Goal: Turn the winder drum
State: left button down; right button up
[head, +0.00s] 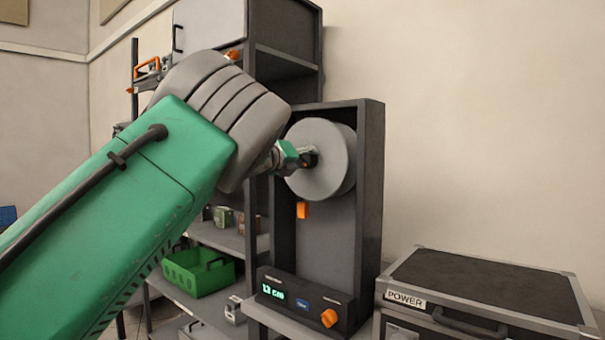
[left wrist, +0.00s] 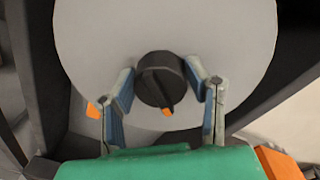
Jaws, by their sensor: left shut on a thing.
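The winder drum (head: 335,150) is a light grey disc mounted high in a dark upright frame (head: 370,200). In the left wrist view the drum face (left wrist: 100,40) fills the upper middle, with a round black knob (left wrist: 155,75) at its centre. An orange mark on the knob points down and slightly right. My left gripper (head: 305,157) is at the drum's hub in the head view. In the left wrist view its two fingers (left wrist: 160,85) are on either side of the knob, shut on it. My right gripper is not in view.
Below the drum are an orange tab (head: 302,210) and a control box (head: 305,302) with a lit green display and orange dial. A case labelled POWER (head: 480,285) stands at right. Shelving behind my arm holds a green basket (head: 198,272).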

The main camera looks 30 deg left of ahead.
pick_arm(q)
jog(key=shift+w+d+f+m+b, duration=0.15)
jog(key=shift+d+f+m+b, duration=0.25)
jog(key=shift+f+m+b, duration=0.5)
jog(key=shift+r+m+b, duration=0.25)
jog(key=shift+m+b, duration=0.2)
jog(key=shift+m, duration=0.05)
jog(key=shift+a, duration=0.1)
jog(key=c, duration=0.8)
grip_release()
jog(key=shift+c, duration=0.2)
jog(key=shift+r, duration=0.35)
